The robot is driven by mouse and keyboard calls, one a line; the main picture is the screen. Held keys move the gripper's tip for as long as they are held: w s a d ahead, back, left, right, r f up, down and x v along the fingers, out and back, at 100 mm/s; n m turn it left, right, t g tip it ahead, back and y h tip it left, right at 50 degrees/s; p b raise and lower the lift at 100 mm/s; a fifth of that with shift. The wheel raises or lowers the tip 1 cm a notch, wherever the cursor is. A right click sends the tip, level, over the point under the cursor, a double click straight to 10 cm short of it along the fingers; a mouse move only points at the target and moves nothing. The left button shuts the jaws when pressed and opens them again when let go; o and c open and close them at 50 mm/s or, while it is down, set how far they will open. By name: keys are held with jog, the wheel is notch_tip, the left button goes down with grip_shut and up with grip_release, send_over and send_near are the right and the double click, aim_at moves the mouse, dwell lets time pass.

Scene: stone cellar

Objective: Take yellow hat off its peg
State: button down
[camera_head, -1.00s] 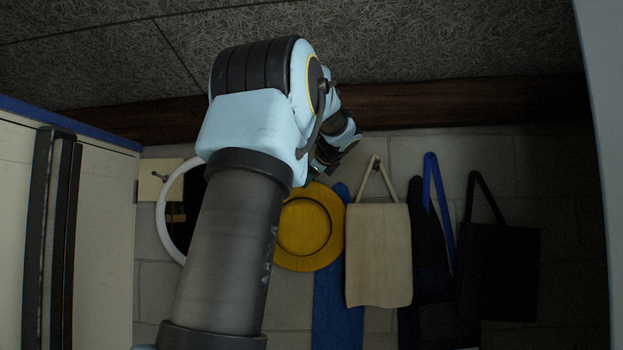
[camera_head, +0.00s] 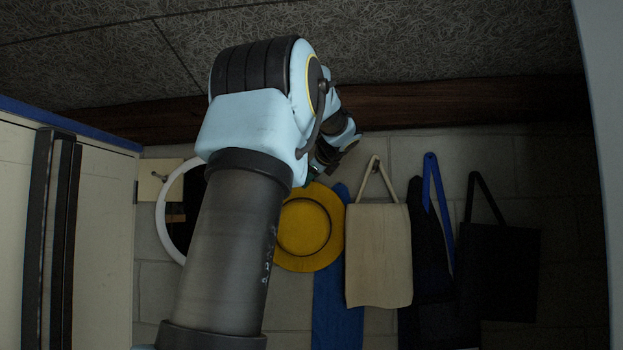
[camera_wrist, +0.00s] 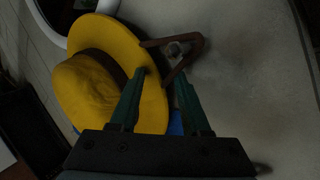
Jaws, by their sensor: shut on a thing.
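The yellow hat (camera_head: 310,245) hangs against the wall in the head view, partly behind my arm. In the wrist view the hat (camera_wrist: 92,88) shows its round crown, dark band and wide brim. A brown loop (camera_wrist: 187,62) at its edge surrounds a small grey peg (camera_wrist: 174,48). My gripper (camera_wrist: 162,78) is shut on the hat at the brim edge beside the loop; the exact contact is hard to see. In the head view my gripper (camera_head: 314,180) is at the hat's top edge, mostly hidden by my wrist.
Right of the hat hang a blue cloth (camera_head: 335,312), a cream bag (camera_head: 379,255), a dark item with a blue strap (camera_head: 432,175) and a black bag (camera_head: 498,270). A white-rimmed round object (camera_head: 162,222) is left. A pale cabinet (camera_head: 105,240) stands far left.

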jog(key=shift+s+r+p, duration=0.2)
jog(key=shift+r+p, duration=0.7)
jog(key=shift+r, duration=0.5)
jog(key=shift+s, duration=0.1)
jog(key=shift+s+r+b, duration=0.2)
jog(key=shift+s+b, duration=0.45)
jog(key=shift+s, duration=0.6)
jog(key=shift+s+r+b, duration=0.15)
jog(key=shift+s+b, duration=0.45)
jog(key=shift+s, duration=0.65)
jog(key=s+b, duration=0.3)
jog(key=s, duration=0.4)
jog(key=shift+b, duration=0.4)
